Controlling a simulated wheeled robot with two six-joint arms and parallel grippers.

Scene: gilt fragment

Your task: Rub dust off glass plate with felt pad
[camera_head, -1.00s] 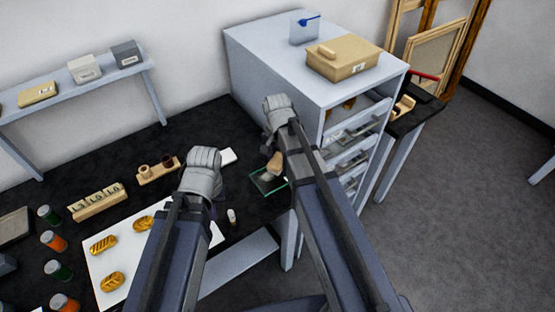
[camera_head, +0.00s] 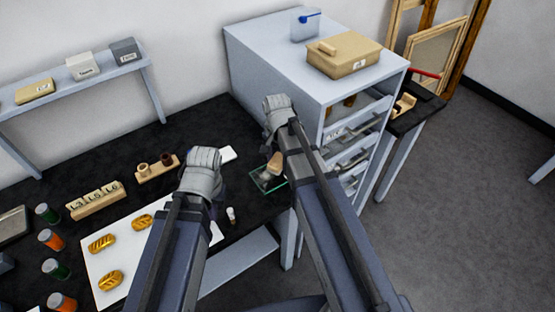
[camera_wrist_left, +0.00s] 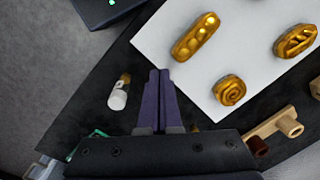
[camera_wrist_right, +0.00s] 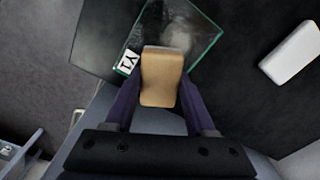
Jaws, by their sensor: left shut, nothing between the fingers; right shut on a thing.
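The glass plate (camera_wrist_right: 205,18) lies on the dark table and has a green edge and a small white label reading "Y1" in the right wrist view. A pale smear of dust shows on it beyond the pad. The tan felt pad (camera_wrist_right: 162,75) is between the fingers of my right gripper (camera_wrist_right: 158,95), over the plate's near part. I cannot tell whether the pad touches the glass. In the head view the plate (camera_head: 262,184) and pad (camera_head: 274,163) show beside my right arm. My left gripper (camera_wrist_left: 159,75) is shut and empty, above the table beside a white sheet.
A white sheet (camera_wrist_left: 165,35) with several gilt pieces lies below my left gripper. A white block (camera_wrist_right: 291,52) lies right of the plate. The grey drawer cabinet (camera_head: 270,65) rises close to my right arm.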

